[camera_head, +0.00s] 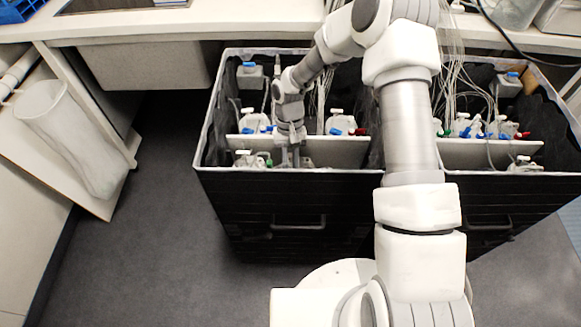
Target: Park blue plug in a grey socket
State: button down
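My gripper (290,158) points down into the left bay of the black box (262,205), near its front wall. Its fingers are small and partly blend with the pale parts behind, so I cannot tell whether they are open or hold anything. Small blue plugs show on the shelf left of my gripper (247,130) and right of it (335,131). Another blue piece (249,64) sits on a grey block (250,76) in the back left corner. Several more blue plugs (465,132) are in the right bay. I cannot clearly make out which parts are grey sockets.
White bottles (341,121), a red plug (361,131) and many thin tubes (450,80) crowd both bays. My arm hides the middle of the box. The floor at left (130,240) is clear.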

jog(key=shift+r, duration=0.2)
jog(key=shift+r+p, duration=0.65)
jog(key=shift+r, duration=0.2)
notch_tip(320, 180, up, 14)
jog(key=p, duration=0.9)
jog(key=shift+f, duration=0.2)
jog(key=shift+d, duration=0.1)
